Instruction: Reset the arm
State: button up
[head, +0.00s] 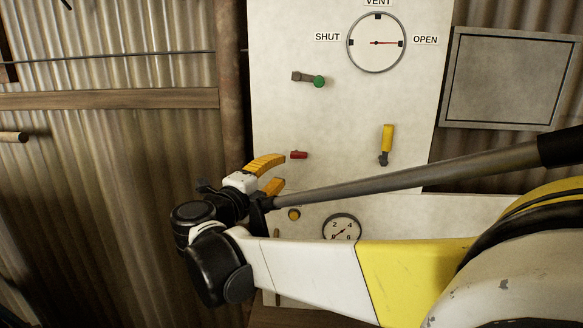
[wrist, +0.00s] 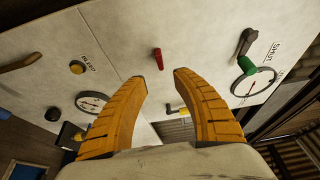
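My arm reaches in from the right in the head view, bent, with my gripper (head: 283,170) in front of a pale panel (head: 345,110). The two yellow fingers are spread with an empty gap between them, as the wrist view also shows (wrist: 160,78). A small red handle (head: 299,155) lies just beyond the fingertips; in the wrist view it (wrist: 157,58) appears above the gap. I cannot tell how far it is from the fingers, but they are not closed on it.
The panel carries a green-knobbed lever (head: 308,79), a yellow-handled lever (head: 386,143), a yellow button (head: 294,214) and a small gauge (head: 341,228). The vent dial (head: 376,42) points to OPEN. A grey framed plate (head: 510,78) is at right; corrugated wall (head: 110,150) is at left.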

jog(key=s+d+r+n+t+y+b, duration=0.1)
jog(key=d+r+n+t+y+b, duration=0.25)
jog(key=d+n+y+b, duration=0.45)
jog(key=s+d+f+n+g+b, duration=0.3)
jog(key=s+f, duration=0.6)
jog(key=f, duration=0.5)
jog(key=s+d+f+n+g+b, duration=0.4)
jog(key=s+d+f+n, duration=0.3)
jog(key=f, duration=0.6)
jog(key=s+d+f+n+g+b, duration=0.3)
jog(key=s+d+f+n+g, duration=0.2)
jog(key=s+d+f, duration=0.3)
jog(key=s+f+g, duration=0.1)
jog(key=s+f, duration=0.2)
jog(key=f, duration=0.3)
jog(key=shift+s+f+h+b, duration=0.25)
jog(key=shift+f+h+b, duration=0.05)
jog(key=shift+b, duration=0.05)
jog(key=shift+c, duration=0.5)
